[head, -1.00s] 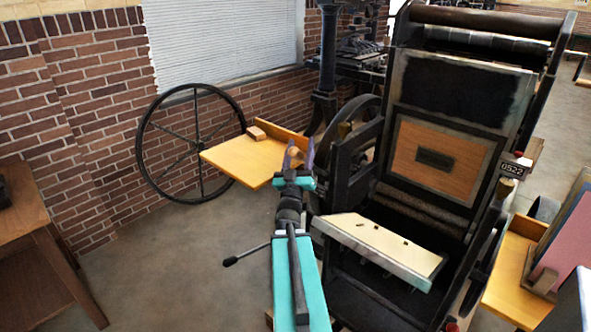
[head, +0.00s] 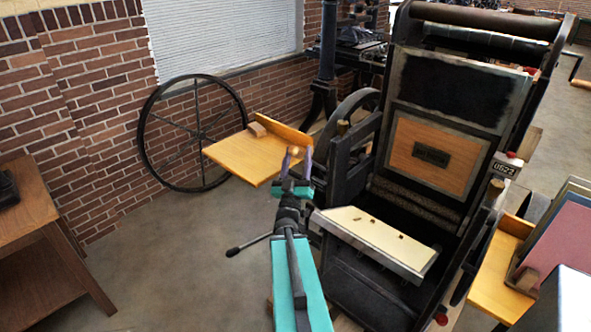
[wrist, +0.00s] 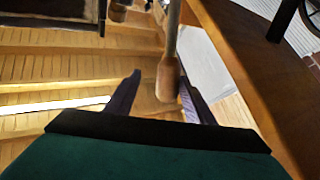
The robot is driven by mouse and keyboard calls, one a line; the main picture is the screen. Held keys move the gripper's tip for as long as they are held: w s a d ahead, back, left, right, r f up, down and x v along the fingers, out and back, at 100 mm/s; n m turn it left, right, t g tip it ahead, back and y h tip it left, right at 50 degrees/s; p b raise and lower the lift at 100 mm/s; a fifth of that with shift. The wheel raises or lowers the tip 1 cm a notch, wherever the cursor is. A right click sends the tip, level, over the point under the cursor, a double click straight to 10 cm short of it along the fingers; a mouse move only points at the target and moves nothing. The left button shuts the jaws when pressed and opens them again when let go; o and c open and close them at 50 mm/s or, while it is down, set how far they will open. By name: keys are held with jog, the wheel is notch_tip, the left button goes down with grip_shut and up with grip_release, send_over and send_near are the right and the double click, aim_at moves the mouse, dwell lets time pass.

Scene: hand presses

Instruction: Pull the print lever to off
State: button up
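The press (head: 440,150) fills the right half of the head view. A lever handle with a wooden knob (wrist: 168,82) on a grey rod stands between my fingertips in the wrist view, closer to the right finger. I take it for the print lever; in the head view its knob (head: 294,151) is small and partly covered. My gripper (head: 293,160) is at the press's left side, beside the wooden feed board. In the wrist view my gripper (wrist: 160,92) has its fingers apart, with a gap beside the knob. The lever's lower end is hidden.
A yellow feed board (head: 240,158) lies just beyond my gripper. A pale slanted board (head: 372,238) is right of my arm. A black-knobbed rod (head: 236,250) sticks out left of my arm. A spoked wheel (head: 150,117) leans by the brick wall.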

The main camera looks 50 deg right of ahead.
jog(key=shift+p+v, duration=1.65)
jog(key=shift+p, duration=0.45)
jog(key=shift+p+v, duration=0.9)
jog(key=shift+v, duration=0.5)
jog(key=shift+s, duration=0.1)
